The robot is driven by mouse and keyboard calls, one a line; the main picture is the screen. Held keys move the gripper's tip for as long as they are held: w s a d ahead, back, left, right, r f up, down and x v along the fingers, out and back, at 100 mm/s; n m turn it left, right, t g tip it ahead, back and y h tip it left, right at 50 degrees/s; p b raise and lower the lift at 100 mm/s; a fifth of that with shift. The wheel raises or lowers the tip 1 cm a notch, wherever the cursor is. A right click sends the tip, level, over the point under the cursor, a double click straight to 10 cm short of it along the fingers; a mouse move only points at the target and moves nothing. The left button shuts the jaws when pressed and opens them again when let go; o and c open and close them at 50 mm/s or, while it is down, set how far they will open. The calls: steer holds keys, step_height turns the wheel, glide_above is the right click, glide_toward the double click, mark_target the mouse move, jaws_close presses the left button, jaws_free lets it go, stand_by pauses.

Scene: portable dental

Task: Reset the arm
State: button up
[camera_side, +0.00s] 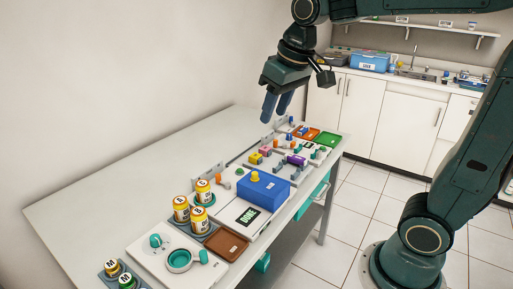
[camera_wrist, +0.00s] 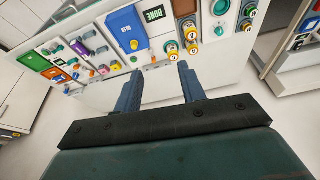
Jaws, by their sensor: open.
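My gripper (camera_side: 277,106) hangs above the far part of the table (camera_side: 110,165) in the side view, with its fingers pointing down. In the wrist view my gripper (camera_wrist: 158,82) has its two blue fingers apart, with nothing between them. It is clear of the objects on the table.
Below stand a blue box (camera_side: 263,190) with a yellow knob, a "DONE" display (camera_side: 249,216), a brown tray (camera_side: 226,243), several yellow-labelled bottles (camera_side: 181,209), an orange tray (camera_side: 306,134) and a green tray (camera_side: 328,138). The table's left side is bare. White cabinets (camera_side: 390,115) stand behind.

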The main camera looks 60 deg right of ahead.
steer(key=s+a+f+t, duration=0.1)
steer(key=s+f, duration=0.1)
steer(key=s, duration=0.5)
steer(key=s+a+f+n, duration=0.1)
steer(key=s+f, duration=0.2)
steer(key=s, duration=0.5)
steer(key=shift+t, duration=0.4)
